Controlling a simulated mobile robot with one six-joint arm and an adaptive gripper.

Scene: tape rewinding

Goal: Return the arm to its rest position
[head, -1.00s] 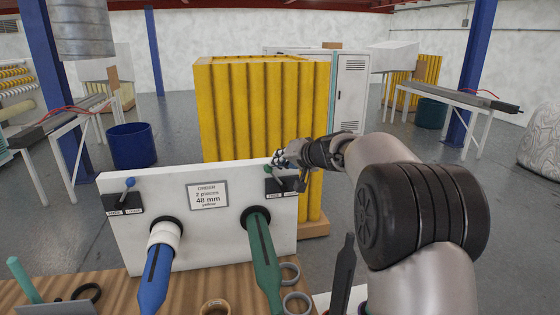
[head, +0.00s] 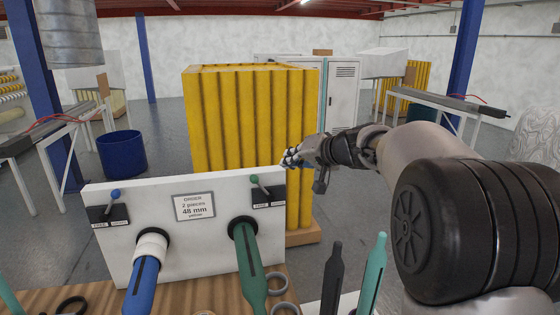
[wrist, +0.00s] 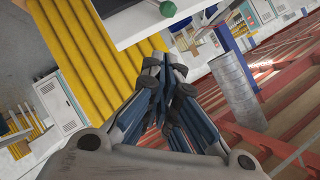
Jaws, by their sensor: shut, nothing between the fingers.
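My gripper (head: 290,158) is shut and empty in the head view, just above the right end of the white panel (head: 200,249) and in front of the yellow ribbed stack. In the wrist view its fingers (wrist: 168,68) meet at the tips. My arm reaches in from the right side of the head view, bent and raised above the bench. The green-knobbed lever (head: 255,181) stands on the panel just below and left of the gripper, apart from it. It also shows in the wrist view (wrist: 168,9).
A blue-knobbed lever (head: 115,194) is at the panel's left. A blue spindle (head: 143,285) with a white roll and a green spindle (head: 250,270) stick out of the panel. Rings and upright tools stand on the wooden bench (head: 105,295). The yellow stack (head: 250,130) stands behind.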

